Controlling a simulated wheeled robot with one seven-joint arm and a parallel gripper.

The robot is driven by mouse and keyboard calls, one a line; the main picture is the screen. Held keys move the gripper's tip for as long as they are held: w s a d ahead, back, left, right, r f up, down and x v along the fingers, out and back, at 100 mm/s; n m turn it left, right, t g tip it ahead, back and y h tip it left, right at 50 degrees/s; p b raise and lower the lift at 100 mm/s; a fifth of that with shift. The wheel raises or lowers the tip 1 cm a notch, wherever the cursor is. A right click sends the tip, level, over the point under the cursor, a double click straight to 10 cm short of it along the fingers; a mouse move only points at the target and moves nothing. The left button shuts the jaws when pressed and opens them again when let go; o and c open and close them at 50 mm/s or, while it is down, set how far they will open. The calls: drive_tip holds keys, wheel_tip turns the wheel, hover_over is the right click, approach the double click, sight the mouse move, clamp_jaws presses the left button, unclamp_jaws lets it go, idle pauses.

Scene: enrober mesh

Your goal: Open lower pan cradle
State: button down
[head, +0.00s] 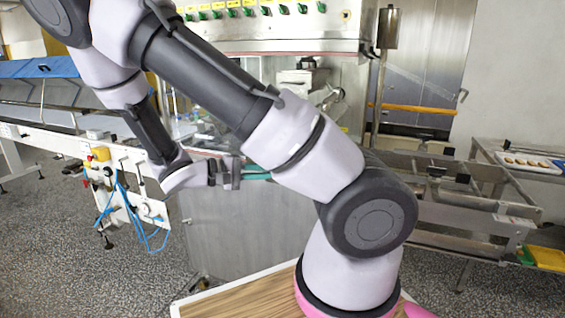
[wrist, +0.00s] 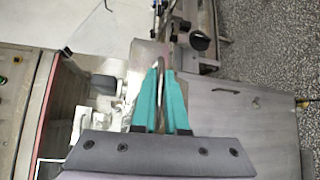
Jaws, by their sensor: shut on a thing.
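My gripper (head: 258,173) is in front of the enrober's lower metal body, with its teal fingers pointing right; my own arm hides their tips. In the wrist view the two teal fingers (wrist: 160,78) are close together, shut on a thin grey metal piece (wrist: 162,62). I take this piece to be part of the lower pan cradle, but its full outline is hidden. The grey metal cabinet panel (head: 240,228) below the gripper looks upright. A grey panel (wrist: 250,118) with a dark handle also shows right of the fingers in the wrist view.
The enrober's control panel (head: 262,22) with green switches is above. A conveyor with a switch box (head: 103,170) and loose blue hoses stands at left. A metal frame (head: 455,205) and a tray of sweets (head: 527,161) are at right. Speckled floor (head: 60,235) is open at lower left.

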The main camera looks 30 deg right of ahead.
drive_tip(key=shift+s+a, duration=1.25)
drive_tip(key=shift+a, duration=0.2)
drive_tip(key=c, duration=1.2)
unclamp_jaws()
drive_tip(key=shift+a, duration=0.1)
drive_tip(key=shift+c, duration=0.2)
drive_tip(key=w+a+r, duration=0.1)
drive_tip(key=a, duration=0.9)
drive_tip(key=shift+a+r, duration=0.3)
